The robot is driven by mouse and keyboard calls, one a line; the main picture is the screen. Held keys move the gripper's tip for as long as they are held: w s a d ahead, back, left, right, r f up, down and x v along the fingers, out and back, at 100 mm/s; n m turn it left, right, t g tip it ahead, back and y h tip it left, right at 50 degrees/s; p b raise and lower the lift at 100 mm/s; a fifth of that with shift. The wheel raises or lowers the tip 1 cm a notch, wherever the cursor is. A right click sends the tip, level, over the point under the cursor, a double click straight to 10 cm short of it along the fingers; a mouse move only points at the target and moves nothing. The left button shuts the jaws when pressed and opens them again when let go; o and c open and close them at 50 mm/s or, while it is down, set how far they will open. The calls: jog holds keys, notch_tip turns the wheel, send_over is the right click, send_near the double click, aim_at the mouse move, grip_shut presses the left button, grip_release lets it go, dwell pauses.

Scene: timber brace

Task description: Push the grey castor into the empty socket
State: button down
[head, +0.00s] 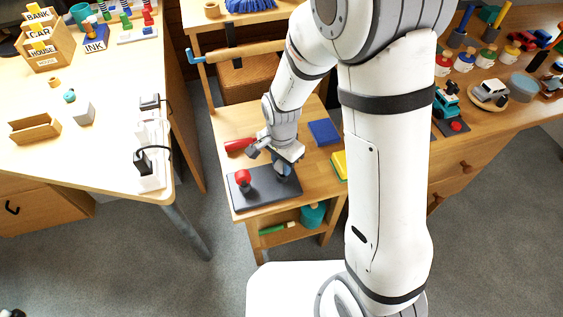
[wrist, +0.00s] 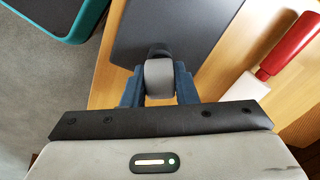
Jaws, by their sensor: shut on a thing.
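A dark board (head: 264,193) lies on the low wooden table, and it also shows in the wrist view (wrist: 180,25). A red castor (head: 243,178) stands at the board's left end in the head view. My gripper (head: 282,172) points down over the board's right part. In the wrist view its blue fingers (wrist: 159,88) are shut on the grey castor (wrist: 159,75), one on each side. A black part shows at the castor's far side, against the board. The empty socket is not visible, and I cannot tell how the castor sits relative to it.
A red-handled tool (head: 238,145) lies behind the board. A blue block (head: 324,132) and a yellow thing (head: 340,164) lie to the right on the low table (head: 235,122). A white desk (head: 110,150) stands left, a crowded workbench (head: 480,120) right.

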aim_at(281, 162)
jog(key=shift+f+b, duration=0.3)
jog(key=shift+f, duration=0.15)
jog(key=c, duration=1.1)
grip_release()
notch_tip(281, 162, up, 8)
jog(key=shift+f+p, duration=0.1)
jog(key=shift+p, duration=0.75)
